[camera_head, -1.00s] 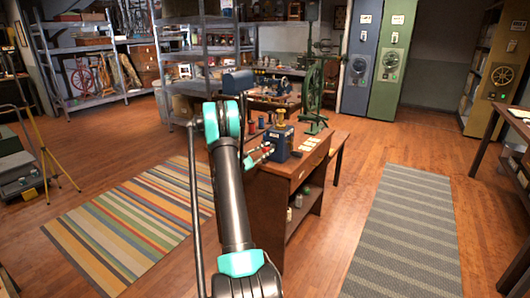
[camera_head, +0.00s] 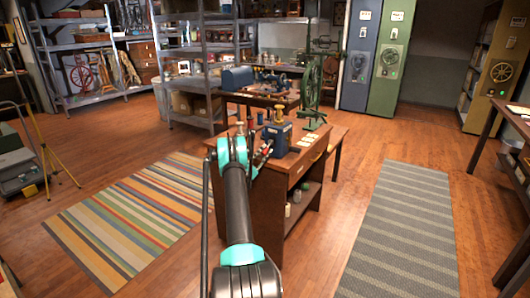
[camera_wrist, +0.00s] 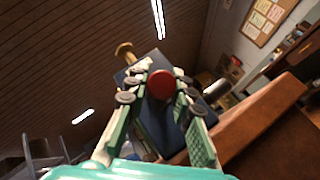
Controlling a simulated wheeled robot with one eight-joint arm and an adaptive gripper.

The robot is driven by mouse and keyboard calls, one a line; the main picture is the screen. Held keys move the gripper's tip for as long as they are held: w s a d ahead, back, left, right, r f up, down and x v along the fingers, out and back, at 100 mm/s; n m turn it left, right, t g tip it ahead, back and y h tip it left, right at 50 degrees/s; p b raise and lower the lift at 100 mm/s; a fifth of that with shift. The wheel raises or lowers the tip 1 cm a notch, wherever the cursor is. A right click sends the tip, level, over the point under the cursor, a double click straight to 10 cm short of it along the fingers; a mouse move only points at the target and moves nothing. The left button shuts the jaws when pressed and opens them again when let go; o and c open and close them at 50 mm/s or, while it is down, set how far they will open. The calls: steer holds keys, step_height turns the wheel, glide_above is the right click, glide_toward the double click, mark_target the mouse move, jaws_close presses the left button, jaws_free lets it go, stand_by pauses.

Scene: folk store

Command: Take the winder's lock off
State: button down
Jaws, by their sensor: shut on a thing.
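The winder (camera_head: 281,136) is a blue box-shaped device with a brass knob on top, standing on the brown wooden desk. In the wrist view its blue body (camera_wrist: 178,128) fills the middle, with the brass knob (camera_wrist: 124,49) at upper left. A round red knob (camera_wrist: 160,84) lies between my fingers, in front of the blue body. I take this red knob to be the lock's handle; the rest of it is hidden. My gripper (camera_head: 263,154) is at the winder's left side, and the wrist view shows its fingers (camera_wrist: 158,92) closed around the red knob.
A striped rug (camera_head: 130,220) and a grey runner (camera_head: 405,230) lie on open floor.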

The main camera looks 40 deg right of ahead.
stand_by(0.4)
steer(key=c, duration=1.3)
jaws_free()
steer(key=shift+v, duration=3.8)
steer(key=shift+s, duration=0.1)
